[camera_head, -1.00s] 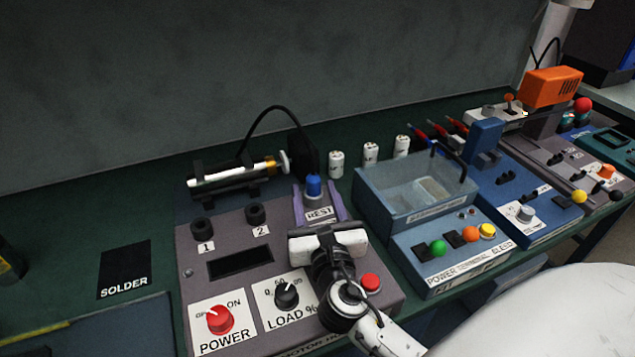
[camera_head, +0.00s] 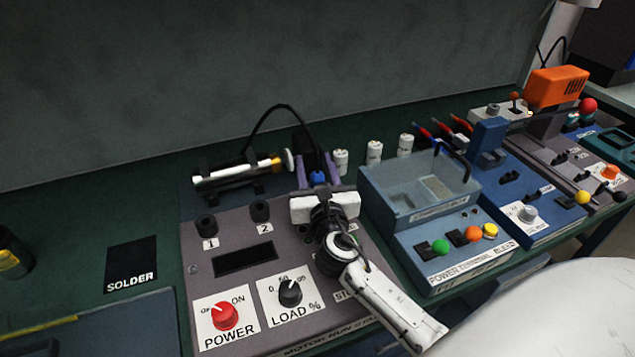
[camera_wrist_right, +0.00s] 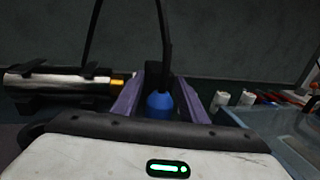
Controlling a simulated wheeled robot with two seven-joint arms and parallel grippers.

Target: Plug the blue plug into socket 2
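The blue plug (camera_head: 318,178) stands at its rest spot at the back of the grey panel, with a black cable rising behind it. It also shows in the right wrist view (camera_wrist_right: 160,105). My right gripper (camera_head: 315,160) is open, its two purple fingers on either side of the plug; in the right wrist view (camera_wrist_right: 158,88) they flank it with small gaps. Socket 2 (camera_head: 260,210) is a black round socket on the panel, left of my gripper, and is empty. Socket 1 (camera_head: 207,224) is left of it. My left gripper is not in view.
A syringe-like cylinder (camera_head: 235,172) lies in a holder behind the sockets. White canisters (camera_head: 374,151) and a clear-walled tank (camera_head: 415,198) stand right of my gripper. The panel carries a red power knob (camera_head: 224,315) and a black load knob (camera_head: 290,291). The space above the sockets is clear.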

